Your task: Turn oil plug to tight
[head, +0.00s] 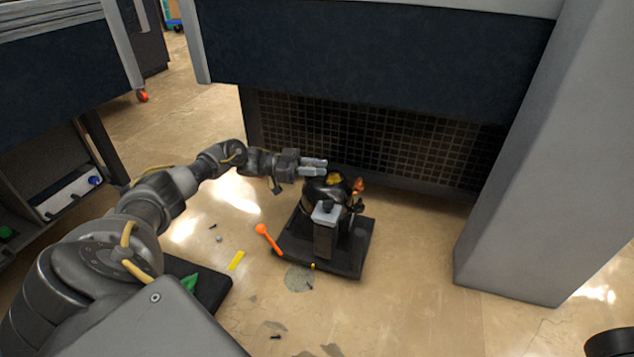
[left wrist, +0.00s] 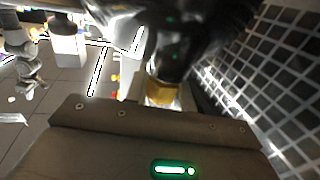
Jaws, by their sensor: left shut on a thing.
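The dark vacuum pump (head: 353,240) stands on a black base plate (head: 345,270) on the floor. A small yellow cap, which looks like the oil plug (head: 334,178), is on top of the pump at the far side. My left gripper (head: 322,166) reaches in from the left, its two fingers level at the pump's top beside the cap. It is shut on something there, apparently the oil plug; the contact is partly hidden. In the left wrist view an amber piece (left wrist: 163,94) shows just past my gripper's edge. My right gripper is not in view.
A dark grid panel (head: 375,140) stands close behind the pump. A grey pillar (head: 530,180) is at the right. An orange tool (head: 268,238), a yellow strip (head: 236,260) and small dark bits lie on the floor. The floor right of the pump is clear.

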